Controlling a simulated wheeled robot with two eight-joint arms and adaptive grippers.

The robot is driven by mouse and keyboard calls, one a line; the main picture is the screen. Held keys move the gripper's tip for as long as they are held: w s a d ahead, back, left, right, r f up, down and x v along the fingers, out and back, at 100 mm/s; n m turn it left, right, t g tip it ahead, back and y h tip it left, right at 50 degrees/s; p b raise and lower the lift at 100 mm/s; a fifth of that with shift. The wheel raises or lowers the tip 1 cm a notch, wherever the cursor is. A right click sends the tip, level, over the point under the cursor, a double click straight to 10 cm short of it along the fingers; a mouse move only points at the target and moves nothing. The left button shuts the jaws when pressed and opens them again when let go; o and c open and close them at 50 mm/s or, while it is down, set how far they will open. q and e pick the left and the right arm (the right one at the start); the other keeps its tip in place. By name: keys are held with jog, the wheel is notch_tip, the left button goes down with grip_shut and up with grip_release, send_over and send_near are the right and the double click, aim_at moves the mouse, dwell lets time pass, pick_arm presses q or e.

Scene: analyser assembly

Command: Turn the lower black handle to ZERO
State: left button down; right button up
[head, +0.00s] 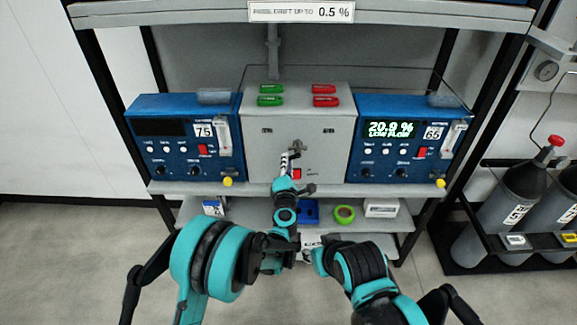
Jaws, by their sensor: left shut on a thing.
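A grey valve box (340,115) stands in the middle of the shelf between two blue analysers. My left gripper (290,158) reaches up to the lower middle of its front and is shut there on the lower black handle, which is mostly hidden by the fingers. A small dark fitting (298,145) shows just above the fingertips. The small labels on the box front are too small to read, and I cannot tell which way the handle points. My right arm comes in from the lower right, and its gripper cannot be made out.
The left blue analyser (180,175) has a dark display; the right one (380,167) reads 20.9 % LOW FLOW. A red switch (297,174) sits beside my gripper. Green and red tags lie on the box. Below are a green tape roll (344,214) and gas cylinders (505,195) at right.

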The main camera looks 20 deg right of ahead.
pick_arm(q)
jog(key=shift+a+r+m, duration=0.1)
jog(key=shift+r+m, duration=0.2)
jog(key=shift+m, duration=0.55)
jog(key=shift+r+m, duration=0.3)
jog(key=shift+m, duration=0.6)
jog(key=shift+a+r+m, duration=0.1)
jog(key=shift+r+m, duration=0.2)
jog(key=shift+m, duration=0.55)
jog(key=c, duration=1.5)
grip_release()
jog(key=shift+d, duration=0.1)
jog(key=shift+c, duration=0.2)
jog(key=v, duration=1.2)
